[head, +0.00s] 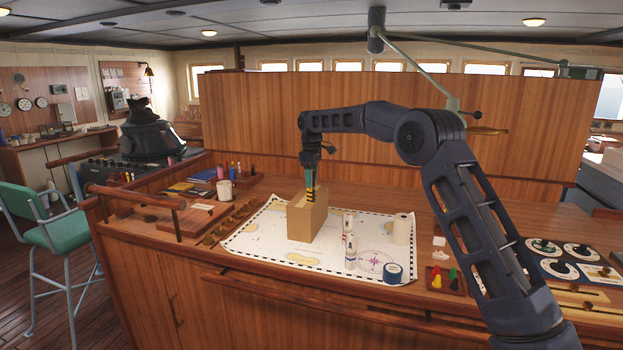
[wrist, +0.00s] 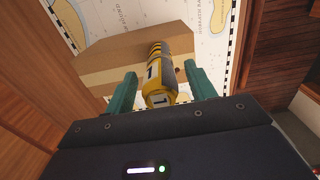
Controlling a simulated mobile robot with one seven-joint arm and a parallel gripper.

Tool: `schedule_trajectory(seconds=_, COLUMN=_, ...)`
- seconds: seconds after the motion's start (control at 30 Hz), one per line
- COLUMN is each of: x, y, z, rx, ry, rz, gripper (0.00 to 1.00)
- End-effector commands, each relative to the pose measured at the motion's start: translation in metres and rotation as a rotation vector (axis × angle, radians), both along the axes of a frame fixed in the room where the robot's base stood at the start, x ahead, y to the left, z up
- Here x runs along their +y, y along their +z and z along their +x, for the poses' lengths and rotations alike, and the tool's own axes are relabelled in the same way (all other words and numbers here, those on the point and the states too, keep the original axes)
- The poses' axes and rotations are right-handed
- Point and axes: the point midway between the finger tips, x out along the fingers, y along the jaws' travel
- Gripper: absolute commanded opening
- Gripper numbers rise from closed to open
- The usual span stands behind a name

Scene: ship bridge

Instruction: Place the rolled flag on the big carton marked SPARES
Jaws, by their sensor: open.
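The big carton (head: 306,222) stands upright on the chart on the wooden counter. I cannot read a SPARES mark on it. A yellow and black striped roll, the rolled flag (head: 310,194), is at the carton's top. In the wrist view the flag (wrist: 158,78) lies between the two green fingers, over the carton's tan top (wrist: 105,60). My gripper (head: 309,184) is open around the flag, with a gap visible beside at least one finger. The flag's contact with the carton top is hard to make out.
Two small white bottles (head: 349,245), a white roll (head: 402,229) and a blue tape roll (head: 393,272) stand right of the carton on the chart (head: 268,240). A white mug (head: 224,190) and books (head: 202,177) are left. A wooden partition (head: 260,120) rises behind.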

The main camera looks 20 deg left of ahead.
Motion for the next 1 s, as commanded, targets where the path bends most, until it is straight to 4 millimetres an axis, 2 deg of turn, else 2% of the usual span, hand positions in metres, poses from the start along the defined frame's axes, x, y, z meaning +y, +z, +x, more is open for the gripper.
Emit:
schedule_trajectory(seconds=0.13, x=0.000, y=0.005, z=0.000, rx=0.000, ry=0.000, rz=0.001, gripper=0.55)
schedule_trajectory(seconds=0.23, x=0.000, y=0.016, z=0.000, rx=-0.001, ry=0.000, rz=0.001, gripper=0.55)
schedule_trajectory(seconds=0.6, x=0.001, y=0.086, z=0.000, rx=-0.002, ry=0.000, rz=0.002, gripper=0.55)
schedule_trajectory(seconds=0.73, x=0.001, y=0.105, z=0.000, rx=-0.001, ry=0.000, rz=0.002, gripper=0.55)
schedule_trajectory(seconds=1.0, x=0.000, y=0.122, z=0.000, rx=0.000, ry=0.000, rz=0.000, gripper=0.55)
